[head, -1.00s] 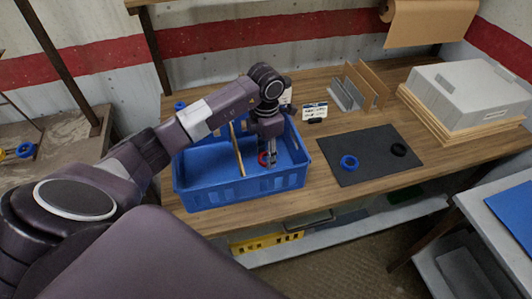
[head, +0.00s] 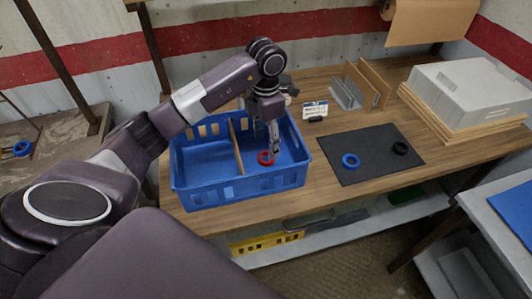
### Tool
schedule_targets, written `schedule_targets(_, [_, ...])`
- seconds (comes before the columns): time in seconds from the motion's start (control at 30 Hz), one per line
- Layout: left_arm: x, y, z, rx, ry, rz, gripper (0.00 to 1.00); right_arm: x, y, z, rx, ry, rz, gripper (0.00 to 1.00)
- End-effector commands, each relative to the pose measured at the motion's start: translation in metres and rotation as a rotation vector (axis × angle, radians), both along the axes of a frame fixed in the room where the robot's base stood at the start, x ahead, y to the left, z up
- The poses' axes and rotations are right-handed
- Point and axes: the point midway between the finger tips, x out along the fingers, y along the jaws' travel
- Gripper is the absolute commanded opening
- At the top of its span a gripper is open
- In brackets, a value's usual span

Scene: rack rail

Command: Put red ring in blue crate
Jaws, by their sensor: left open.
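The red ring (head: 265,158) lies inside the blue crate (head: 240,195), in the compartment to the right of the wooden divider (head: 236,147). The crate stands on the wooden bench. My left gripper (head: 274,149) is open above the crate, just above and to the right of the ring. The ring looks free of its fingers. My right gripper is not in view.
A black mat (head: 368,170) right of the crate carries a blue ring (head: 350,161) and a black ring (head: 400,148). A small label stand (head: 315,110), upright boards (head: 366,85) and a grey box (head: 470,90) stand behind. Bare bench lies around the mat.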

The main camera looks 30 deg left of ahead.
Motion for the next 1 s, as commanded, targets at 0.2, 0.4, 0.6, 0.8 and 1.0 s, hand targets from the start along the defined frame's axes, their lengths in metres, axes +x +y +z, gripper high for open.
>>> schedule_targets(0.2, [0.001, 0.0, 0.043, 0.0, -0.004, 0.0, 0.55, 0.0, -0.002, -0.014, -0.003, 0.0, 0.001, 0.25])
schedule_targets(0.4, [0.0, 0.0, 0.063, 0.0, -0.001, 0.0, 0.55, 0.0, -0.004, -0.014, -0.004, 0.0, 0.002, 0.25])
schedule_targets(0.6, [0.0, 0.0, 0.068, -0.001, 0.0, 0.0, 0.55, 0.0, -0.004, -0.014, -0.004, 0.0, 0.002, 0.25])
schedule_targets(0.8, [0.0, 0.0, 0.068, -0.001, 0.0, 0.0, 0.55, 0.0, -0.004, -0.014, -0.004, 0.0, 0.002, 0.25])
schedule_targets(1.0, [0.0, 0.0, 0.068, -0.001, 0.0, 0.0, 0.55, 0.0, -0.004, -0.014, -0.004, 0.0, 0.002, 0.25])
